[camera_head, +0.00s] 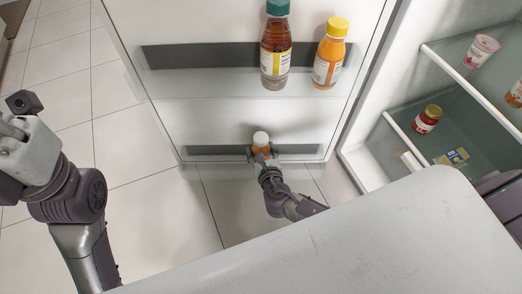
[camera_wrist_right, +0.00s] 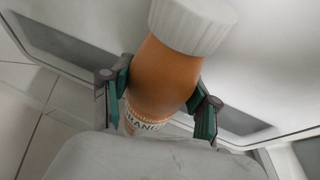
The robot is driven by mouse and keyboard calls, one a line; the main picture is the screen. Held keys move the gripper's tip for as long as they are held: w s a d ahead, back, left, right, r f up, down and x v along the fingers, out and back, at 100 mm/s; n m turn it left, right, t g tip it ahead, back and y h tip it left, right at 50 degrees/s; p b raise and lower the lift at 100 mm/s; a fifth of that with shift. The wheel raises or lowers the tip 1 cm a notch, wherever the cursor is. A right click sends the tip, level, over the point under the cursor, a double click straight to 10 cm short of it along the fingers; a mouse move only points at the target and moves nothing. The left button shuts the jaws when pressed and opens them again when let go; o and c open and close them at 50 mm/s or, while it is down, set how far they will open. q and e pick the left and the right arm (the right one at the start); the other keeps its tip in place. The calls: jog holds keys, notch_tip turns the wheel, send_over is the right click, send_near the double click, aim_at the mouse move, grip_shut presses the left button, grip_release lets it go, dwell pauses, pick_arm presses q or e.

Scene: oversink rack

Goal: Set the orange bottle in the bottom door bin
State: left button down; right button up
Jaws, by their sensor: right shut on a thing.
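The orange bottle (camera_head: 260,150) with a white cap is at the bottom door bin (camera_head: 210,151), near the lower edge of the open fridge door. My right gripper (camera_head: 263,155) is shut around it. In the right wrist view the bottle (camera_wrist_right: 165,75) fills the middle, cap toward the top, with a green-padded finger of the right gripper (camera_wrist_right: 162,98) on each side. The bottle's base is hidden, so I cannot tell whether it rests on the bin floor. My left arm is at the left edge; its gripper fingers do not show.
A higher door bin (camera_head: 200,56) holds a green-capped bottle (camera_head: 276,50) and a yellow-capped bottle (camera_head: 329,55). Fridge shelves at the right hold a red jar (camera_head: 427,119) and a pink-and-white cup (camera_head: 482,50). The bottom bin looks clear on both sides of the bottle.

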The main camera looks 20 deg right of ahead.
jog(key=shift+f, duration=0.1)
jog(key=o, duration=1.6)
